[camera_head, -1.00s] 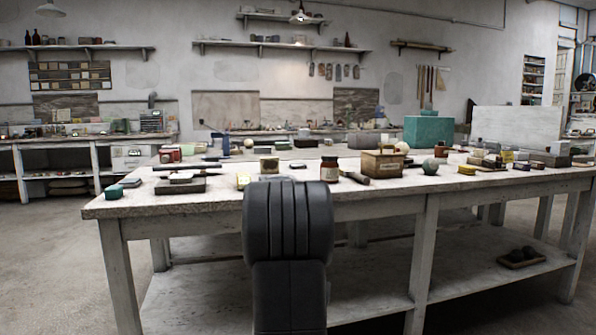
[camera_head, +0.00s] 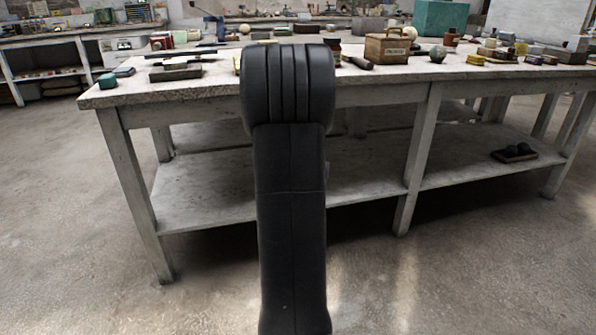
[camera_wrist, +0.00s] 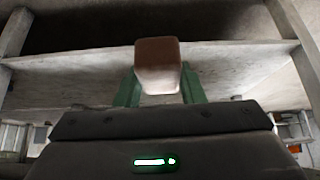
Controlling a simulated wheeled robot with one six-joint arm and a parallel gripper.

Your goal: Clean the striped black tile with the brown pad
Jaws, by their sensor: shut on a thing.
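The brown pad (camera_wrist: 158,62) is a reddish-brown block with rounded edges in the wrist view. My gripper (camera_wrist: 160,86) is shut on it, with one green finger at each side. The pad hides what lies straight behind it. In the head view my arm's black links stand in front of the table and hide the gripper and pad. I cannot make out a striped black tile in either view.
A long worktable (camera_head: 200,88) spans the head view, with a lower shelf (camera_head: 215,200). The floor in front is clear.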

